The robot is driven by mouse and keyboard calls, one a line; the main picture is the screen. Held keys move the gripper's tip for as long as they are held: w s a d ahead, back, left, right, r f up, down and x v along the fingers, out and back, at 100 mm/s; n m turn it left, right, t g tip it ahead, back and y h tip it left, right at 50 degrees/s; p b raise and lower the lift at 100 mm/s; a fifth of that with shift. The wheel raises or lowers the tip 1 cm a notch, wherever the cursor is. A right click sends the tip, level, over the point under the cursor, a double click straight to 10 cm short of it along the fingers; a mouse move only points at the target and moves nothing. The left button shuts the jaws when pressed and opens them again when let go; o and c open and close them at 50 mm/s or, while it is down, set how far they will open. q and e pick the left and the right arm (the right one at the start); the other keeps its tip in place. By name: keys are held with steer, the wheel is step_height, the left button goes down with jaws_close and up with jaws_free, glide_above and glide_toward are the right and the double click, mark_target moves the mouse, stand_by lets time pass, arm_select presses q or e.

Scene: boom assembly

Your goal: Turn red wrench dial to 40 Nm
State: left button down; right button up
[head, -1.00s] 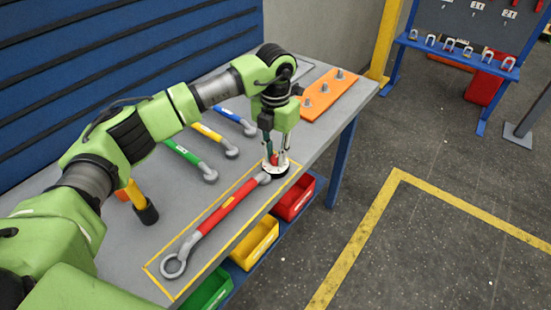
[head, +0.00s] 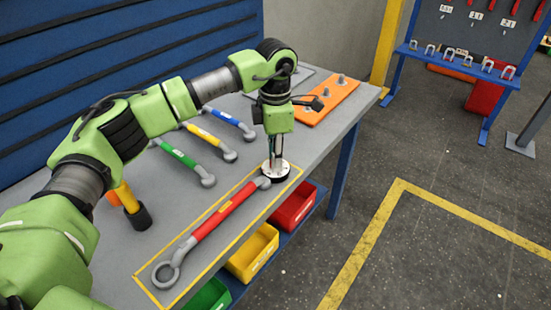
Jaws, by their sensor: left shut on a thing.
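The red wrench (head: 222,216) lies inside a yellow outlined rectangle on the grey workbench (head: 130,250). Its ring end points to the front left. A round dial (head: 284,171) with a white face and black rim sits at its far right end. My left gripper (head: 276,164) comes straight down over the dial and is shut on it. The fingertips and the dial's markings are too small to read, so I cannot tell its setting. My right gripper is not in view.
Green (head: 180,157), yellow (head: 207,138) and blue (head: 232,120) wrenches lie behind the red one. A yellow-handled tool (head: 128,198) stands at left. An orange plate (head: 327,100) is at the back right. Red (head: 296,208) and yellow (head: 254,252) bins sit below the bench edge.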

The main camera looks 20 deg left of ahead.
arm_select(q)
steer(key=shift+r+m, duration=0.1)
steer(key=shift+m, duration=0.3)
steer(key=c, duration=1.8)
jaws_free()
step_height(320, 180, up, 12)
